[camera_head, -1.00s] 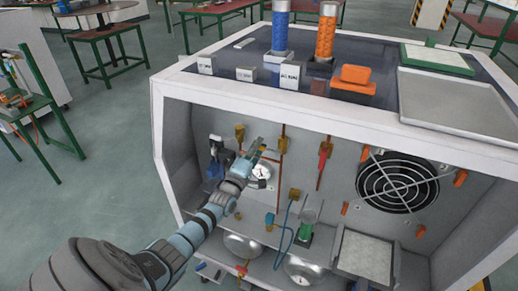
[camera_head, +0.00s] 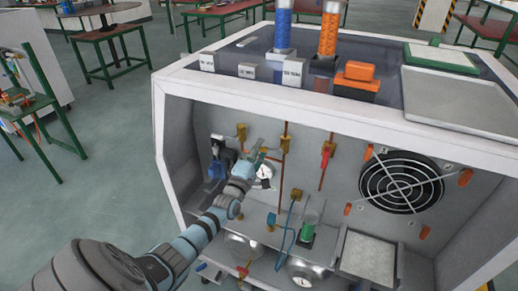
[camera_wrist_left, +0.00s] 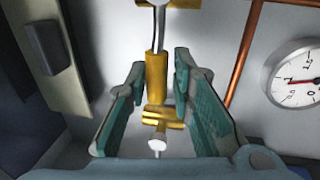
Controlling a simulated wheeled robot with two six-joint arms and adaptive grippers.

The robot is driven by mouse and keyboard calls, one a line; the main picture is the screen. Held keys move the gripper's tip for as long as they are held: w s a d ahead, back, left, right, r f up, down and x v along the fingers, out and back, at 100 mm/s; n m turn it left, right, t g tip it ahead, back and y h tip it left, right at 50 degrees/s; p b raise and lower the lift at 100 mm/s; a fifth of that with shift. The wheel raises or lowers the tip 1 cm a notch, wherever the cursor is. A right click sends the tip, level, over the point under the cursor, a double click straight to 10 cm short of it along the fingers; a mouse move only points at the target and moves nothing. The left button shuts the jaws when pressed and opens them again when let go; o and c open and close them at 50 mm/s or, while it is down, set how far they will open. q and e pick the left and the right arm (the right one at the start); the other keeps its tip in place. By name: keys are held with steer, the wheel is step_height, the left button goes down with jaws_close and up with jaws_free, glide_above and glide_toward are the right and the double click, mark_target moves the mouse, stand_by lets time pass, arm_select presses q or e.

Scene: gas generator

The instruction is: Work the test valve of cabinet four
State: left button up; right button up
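The white cabinet (camera_head: 330,122) stands open at the front, with brass valves and pipes on its back panel. My left gripper (camera_head: 262,156) reaches into it in the head view, just left of a copper pipe and in front of a round white gauge (camera_head: 265,171). In the left wrist view its fingers (camera_wrist_left: 160,105) are apart, on either side of a brass valve fitting (camera_wrist_left: 156,78). Gaps show between the fingers and the brass. I cannot tell which fitting is the test valve. My right gripper is not in view.
A second brass valve (camera_head: 241,131) sits up and left of the gripper. A red-handled valve (camera_head: 326,155) and a round black fan grille (camera_head: 400,181) are to the right. A copper pipe (camera_wrist_left: 240,62) and the gauge (camera_wrist_left: 297,76) lie close right of the fingers.

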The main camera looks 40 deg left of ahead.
arm_select(q)
steer(key=shift+o, duration=0.7)
steer(key=v, duration=1.2)
steer(key=shift+r, duration=0.1)
